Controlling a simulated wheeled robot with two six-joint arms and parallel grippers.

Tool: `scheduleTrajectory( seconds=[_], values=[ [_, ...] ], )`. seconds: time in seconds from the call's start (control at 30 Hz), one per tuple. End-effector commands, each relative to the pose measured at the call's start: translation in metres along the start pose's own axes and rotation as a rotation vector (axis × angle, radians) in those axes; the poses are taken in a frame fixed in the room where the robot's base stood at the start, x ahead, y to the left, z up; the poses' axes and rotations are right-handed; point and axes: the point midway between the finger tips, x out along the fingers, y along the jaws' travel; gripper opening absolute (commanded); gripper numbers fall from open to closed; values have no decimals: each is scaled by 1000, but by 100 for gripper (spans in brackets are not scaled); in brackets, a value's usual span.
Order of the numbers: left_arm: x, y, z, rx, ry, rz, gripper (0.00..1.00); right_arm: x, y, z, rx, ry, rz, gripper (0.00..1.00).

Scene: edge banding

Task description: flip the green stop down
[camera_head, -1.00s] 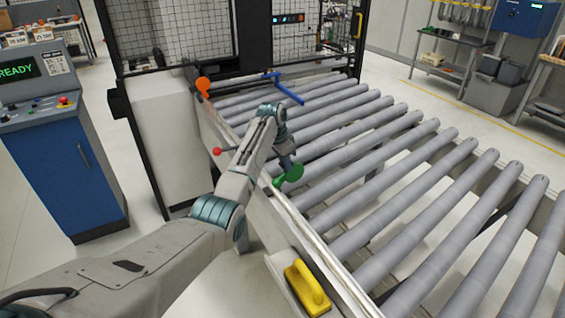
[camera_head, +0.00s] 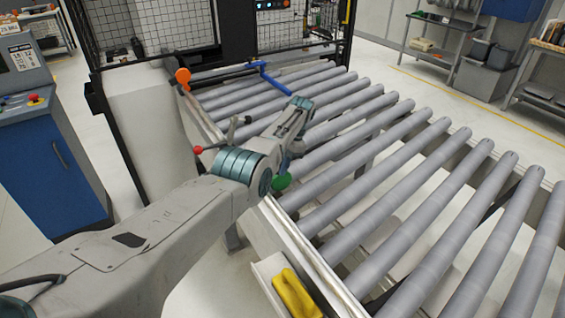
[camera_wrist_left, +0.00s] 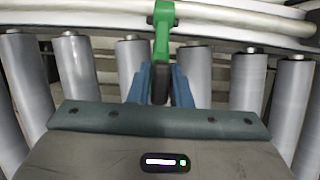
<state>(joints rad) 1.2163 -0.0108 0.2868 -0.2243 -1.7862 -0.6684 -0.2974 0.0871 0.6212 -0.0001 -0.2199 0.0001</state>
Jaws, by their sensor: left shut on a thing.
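The green stop (camera_head: 281,182) is at the near side rail of the roller conveyor, partly hidden by my left arm in the head view. In the left wrist view the green stop (camera_wrist_left: 163,28) reaches from the pale rail down between my left fingers. My left gripper (camera_wrist_left: 160,88) is shut on it, with a blue finger on each side. In the head view my left gripper (camera_head: 288,163) is mostly hidden behind my wrist, which leans over the rollers. My right gripper is not in view.
Grey rollers (camera_head: 378,160) fill the space right of the rail. A blue bar (camera_head: 272,80) and an orange disc (camera_head: 183,77) are farther along. A red-knobbed lever (camera_head: 198,149) is close to my arm. A yellow handled block (camera_head: 293,292) sits in a tray near the rail's front.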

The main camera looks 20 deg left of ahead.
Motion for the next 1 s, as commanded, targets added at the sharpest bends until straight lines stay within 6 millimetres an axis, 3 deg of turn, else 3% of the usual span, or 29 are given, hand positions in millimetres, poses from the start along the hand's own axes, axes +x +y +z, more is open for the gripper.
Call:
scheduleTrajectory(
  seconds=[0.4,0.43,0.5,0.83,1.0],
  values=[
    [5,3,0,4,-11,6,0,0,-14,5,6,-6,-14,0],
    [5,3,0,4,-11,6,22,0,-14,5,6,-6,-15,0],
    [5,3,0,3,-11,6,35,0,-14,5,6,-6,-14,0],
    [1,1,0,1,-7,2,36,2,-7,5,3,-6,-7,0],
    [-17,1,-2,1,-4,0,36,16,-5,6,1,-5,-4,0]
  ],
)
